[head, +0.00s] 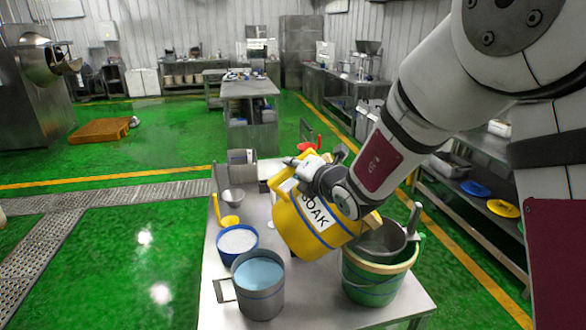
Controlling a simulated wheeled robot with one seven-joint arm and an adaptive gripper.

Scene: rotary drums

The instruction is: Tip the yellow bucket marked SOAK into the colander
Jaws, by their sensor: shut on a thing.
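The yellow bucket marked SOAK (290,225) hangs tilted above the metal table in the head view, with its lower right end close to the green bucket. My gripper (302,170) is shut on the yellow bucket at its upper side; the fingers are partly hidden by the wrist. A grey metal bowl-shaped vessel with an upright handle, seemingly the colander (385,238), sits in the top of a green bucket (370,288) at the right of the table. The yellow bucket overlaps its left edge in the picture. The yellow bucket's contents are hidden, and I see no stream.
On the table (325,312) stand a grey pot of bluish liquid (258,303), a blue-rimmed bowl of white stuff (237,258), a yellow scoop (228,219) and a small metal bowl (233,196). A shelf rack stands at the right.

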